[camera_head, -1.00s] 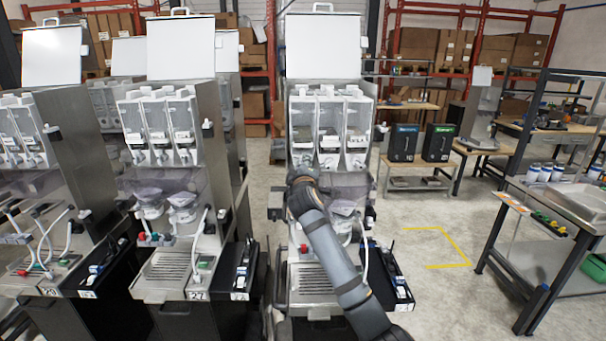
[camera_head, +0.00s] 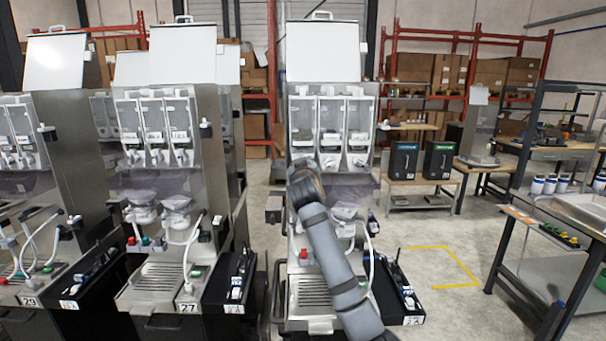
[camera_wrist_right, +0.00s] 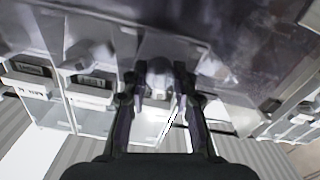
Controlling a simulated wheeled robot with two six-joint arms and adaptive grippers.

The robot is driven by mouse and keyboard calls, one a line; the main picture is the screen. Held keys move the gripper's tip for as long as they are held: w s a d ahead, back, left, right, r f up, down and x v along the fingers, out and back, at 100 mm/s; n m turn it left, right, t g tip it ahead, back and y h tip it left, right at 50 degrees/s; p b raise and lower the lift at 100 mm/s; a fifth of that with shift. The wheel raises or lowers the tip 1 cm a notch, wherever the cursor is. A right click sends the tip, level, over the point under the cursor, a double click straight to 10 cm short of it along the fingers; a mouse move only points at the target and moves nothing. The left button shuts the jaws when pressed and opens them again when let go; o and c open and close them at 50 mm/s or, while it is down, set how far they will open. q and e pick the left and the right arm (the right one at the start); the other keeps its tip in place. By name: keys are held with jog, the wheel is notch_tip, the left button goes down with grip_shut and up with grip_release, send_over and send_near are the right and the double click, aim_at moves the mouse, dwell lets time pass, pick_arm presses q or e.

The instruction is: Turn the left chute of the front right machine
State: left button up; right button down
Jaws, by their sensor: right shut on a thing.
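The front right machine (camera_head: 322,52) stands in the middle of the head view, with three clear canisters (camera_head: 332,122) side by side below its raised white lid. My right gripper (camera_head: 303,180) is at the lower end of the left canister and hides the left chute there. In the right wrist view, the fingers (camera_wrist_right: 160,92) are shut on the pale left chute (camera_wrist_right: 159,72), one on each side. I cannot tell its exact angle. The middle chute (camera_head: 329,162) and right chute (camera_head: 360,161) are free. My left gripper is not in view.
Another dispenser (camera_head: 183,55) stands to the left, with more beyond it. A black side tray (camera_head: 395,290) sits low at the machine's right. Two black boxes (camera_head: 404,160) stand on a bench behind. The floor (camera_head: 430,230) on the right is open, up to a metal workbench (camera_head: 560,270).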

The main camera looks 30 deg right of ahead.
jog(key=shift+f+m+b, duration=0.25)
jog(key=shift+m+b, duration=0.6)
jog(key=shift+m, duration=0.35)
jog(key=shift+r, duration=0.1)
jog(key=c, duration=1.4)
grip_release()
jog(key=v, duration=1.2)
